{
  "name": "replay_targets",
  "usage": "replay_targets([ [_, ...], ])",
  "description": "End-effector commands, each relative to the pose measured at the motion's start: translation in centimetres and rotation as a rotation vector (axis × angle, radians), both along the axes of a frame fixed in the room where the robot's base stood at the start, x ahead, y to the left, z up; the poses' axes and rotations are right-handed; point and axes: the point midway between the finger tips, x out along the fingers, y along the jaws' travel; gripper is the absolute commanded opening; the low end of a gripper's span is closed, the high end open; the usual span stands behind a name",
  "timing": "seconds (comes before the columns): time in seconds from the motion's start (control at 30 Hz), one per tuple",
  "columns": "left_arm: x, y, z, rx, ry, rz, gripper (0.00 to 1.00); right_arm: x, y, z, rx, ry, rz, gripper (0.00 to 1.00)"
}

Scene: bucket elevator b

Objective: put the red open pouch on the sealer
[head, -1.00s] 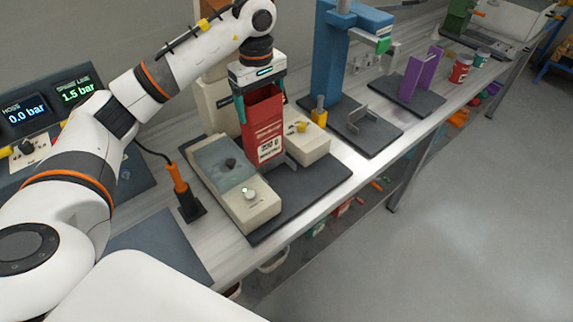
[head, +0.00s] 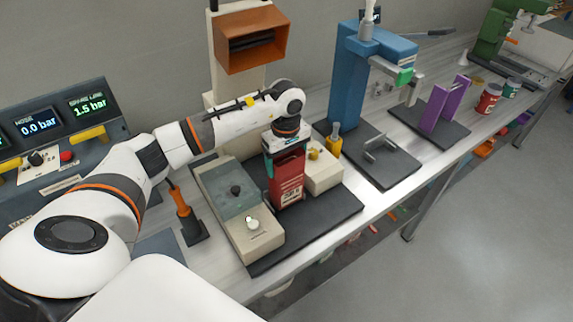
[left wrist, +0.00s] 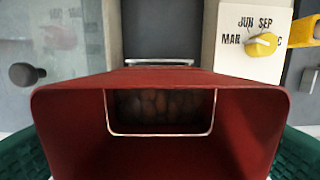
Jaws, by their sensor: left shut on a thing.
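My left gripper (head: 286,157) is shut on the red open pouch (head: 289,188), which hangs upright with its mouth up. The wrist view looks into the pouch's open mouth (left wrist: 75,130), with brownish contents visible inside and green fingers at both sides. The sealer is a beige machine with a grey top and black knob (head: 236,191), standing on a dark base plate. The pouch is between this part and a beige block with a yellow dial (head: 314,153). I cannot tell whether its bottom touches the plate. My right gripper is out of view.
An orange-handled tool (head: 182,203) stands in a holder left of the sealer. A blue press (head: 365,80) stands to the right, then a purple fork-shaped stand (head: 440,108) and jars (head: 488,98). A pressure panel (head: 50,135) is at left. An orange box (head: 250,42) is mounted above.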

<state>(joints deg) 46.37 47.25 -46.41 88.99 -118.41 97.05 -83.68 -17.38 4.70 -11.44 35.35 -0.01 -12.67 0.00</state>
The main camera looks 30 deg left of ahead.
Motion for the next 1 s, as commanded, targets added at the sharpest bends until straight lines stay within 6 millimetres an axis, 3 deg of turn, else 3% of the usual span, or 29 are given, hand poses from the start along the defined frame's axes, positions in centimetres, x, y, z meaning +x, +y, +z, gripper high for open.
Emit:
replay_targets([
  [0.2, 0.0, 0.0, -2.4, -0.001, 0.001, 0.0, 0.69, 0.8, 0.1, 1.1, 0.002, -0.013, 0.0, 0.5],
  [0.53, 0.0, 0.0, -2.9, 0.0, -0.001, 0.0, 0.69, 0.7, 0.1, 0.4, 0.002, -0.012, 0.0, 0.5],
  [0.57, 0.0, 0.0, -2.7, 0.0, 0.0, 0.0, 0.87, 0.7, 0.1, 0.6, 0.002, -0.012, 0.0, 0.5],
  [0.63, 0.0, 0.0, -2.7, 0.0, 0.001, 0.0, 0.98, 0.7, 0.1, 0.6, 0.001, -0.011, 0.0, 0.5],
  [1.0, 0.1, 0.0, -2.1, 0.001, -0.001, 0.0, 1.0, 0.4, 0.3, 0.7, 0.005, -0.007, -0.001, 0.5],
])
